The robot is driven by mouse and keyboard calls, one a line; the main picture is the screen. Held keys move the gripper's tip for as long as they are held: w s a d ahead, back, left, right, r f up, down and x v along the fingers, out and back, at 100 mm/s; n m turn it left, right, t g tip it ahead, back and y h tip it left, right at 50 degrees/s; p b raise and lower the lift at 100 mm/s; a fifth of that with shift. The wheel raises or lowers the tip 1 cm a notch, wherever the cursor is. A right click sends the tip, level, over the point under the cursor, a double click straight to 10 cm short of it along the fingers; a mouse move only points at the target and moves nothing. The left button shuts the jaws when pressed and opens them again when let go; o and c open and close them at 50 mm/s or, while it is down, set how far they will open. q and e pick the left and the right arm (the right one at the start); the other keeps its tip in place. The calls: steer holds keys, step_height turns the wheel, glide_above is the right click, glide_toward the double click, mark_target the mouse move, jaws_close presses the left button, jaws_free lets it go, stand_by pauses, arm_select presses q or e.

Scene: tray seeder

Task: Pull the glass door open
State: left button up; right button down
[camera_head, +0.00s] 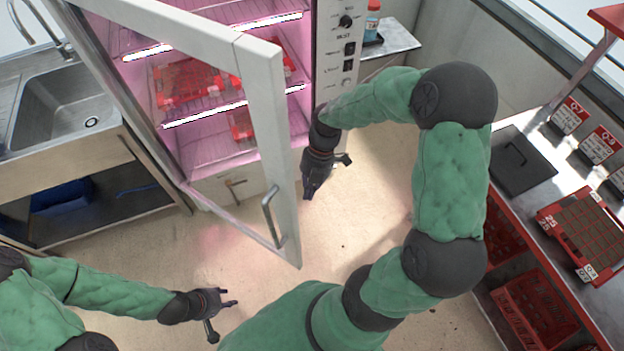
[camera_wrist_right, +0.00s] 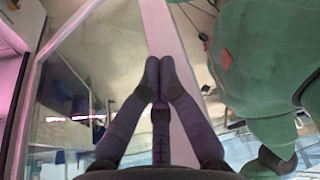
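The glass door (camera_head: 268,130) of the lit cabinet stands partly open, its white-framed free edge swung out from the cabinet front. Its vertical metal handle (camera_head: 271,216) is on the lower part of that frame. My right gripper (camera_head: 308,195) is just to the right of the free edge, pointing down, apart from the handle. In the right wrist view its fingertips (camera_wrist_right: 160,68) are together with nothing visible between them, with the pale door frame (camera_wrist_right: 168,35) just beyond. My left gripper (camera_head: 233,297) is open and empty, below and left of the door's bottom corner.
Pink-lit shelves with red trays (camera_head: 188,82) are inside the cabinet. A sink counter (camera_head: 110,148) stands at left. At right is a bench with a red tray (camera_head: 590,235) and red crates (camera_head: 535,305) underneath. Open floor (camera_head: 340,240) lies between.

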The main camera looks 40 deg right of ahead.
steer(key=a, duration=0.1)
steer(key=s+a+f, duration=0.1)
steer(key=a, duration=0.2)
steer(key=shift+s+a+f+b, duration=0.15)
steer(key=shift+s+f+b, duration=0.1)
steer(key=shift+s+b, duration=0.1)
